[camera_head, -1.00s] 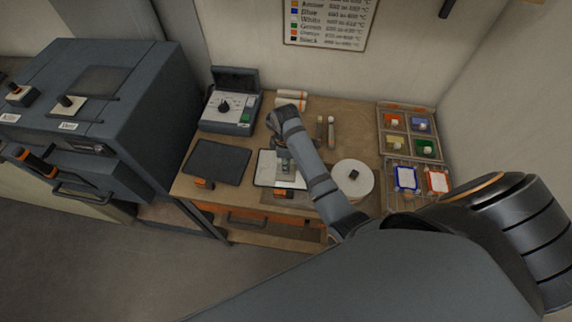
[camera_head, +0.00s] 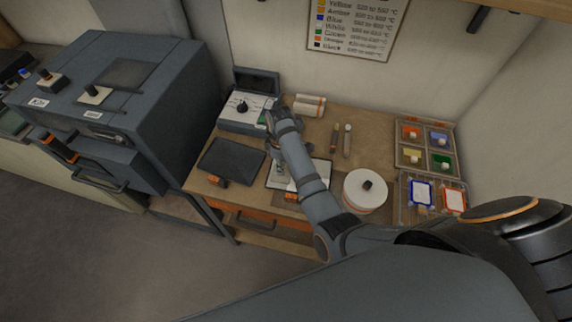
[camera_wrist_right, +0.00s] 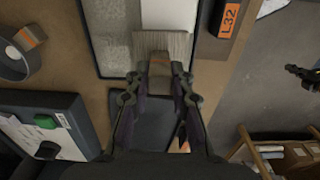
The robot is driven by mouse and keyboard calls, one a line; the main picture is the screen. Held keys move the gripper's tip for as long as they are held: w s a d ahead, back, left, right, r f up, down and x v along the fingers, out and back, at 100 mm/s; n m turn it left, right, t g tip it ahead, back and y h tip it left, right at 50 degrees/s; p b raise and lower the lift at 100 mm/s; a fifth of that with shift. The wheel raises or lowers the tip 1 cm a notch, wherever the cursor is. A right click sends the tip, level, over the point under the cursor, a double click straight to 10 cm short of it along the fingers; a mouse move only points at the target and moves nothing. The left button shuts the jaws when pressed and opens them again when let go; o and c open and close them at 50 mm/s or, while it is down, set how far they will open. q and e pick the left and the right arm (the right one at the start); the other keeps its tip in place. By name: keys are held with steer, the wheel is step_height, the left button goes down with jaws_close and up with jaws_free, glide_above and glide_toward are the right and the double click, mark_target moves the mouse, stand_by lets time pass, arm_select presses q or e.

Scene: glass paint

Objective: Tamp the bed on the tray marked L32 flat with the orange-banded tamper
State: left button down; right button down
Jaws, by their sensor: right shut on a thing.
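The L32 tray shows in the wrist view by its dark rim (camera_wrist_right: 91,40) and orange L32 label (camera_wrist_right: 229,20). Its pale bed (camera_wrist_right: 112,45) is part grey, part white; it also shows in the head view (camera_head: 314,170). My right gripper (camera_wrist_right: 163,76) is shut on the tamper (camera_wrist_right: 161,43), a ridged grey-tan block with an orange-brown part between the fingers. The block is over the bed near one rim; whether it touches is unclear. In the head view my right gripper (camera_head: 280,172) is over the tray's left part. A dark shape, perhaps my left gripper (camera_wrist_right: 302,76), is at the wrist view's right edge.
A dark slab (camera_head: 231,160) lies left of the tray, a round white disc (camera_head: 365,189) right of it. A control box (camera_head: 245,108) stands behind. Colour bins (camera_head: 424,146) are at the right. The large grey kiln (camera_head: 122,110) stands left.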

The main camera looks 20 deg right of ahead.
steer(key=shift+f, duration=0.1)
steer(key=shift+f, duration=0.65)
steer(key=shift+s+f, duration=0.15)
steer(key=shift+f, duration=0.2)
stand_by(0.9)
steer(key=shift+r, duration=1.15)
steer(key=w, duration=0.1)
steer(key=w+d+b, duration=0.1)
steer(key=w+d, duration=0.1)
steer(key=shift+w+f+b, duration=0.15)
steer(key=shift+w+b, duration=0.25)
steer(key=shift+w+d, duration=0.45)
steer(key=shift+w, duration=0.15)
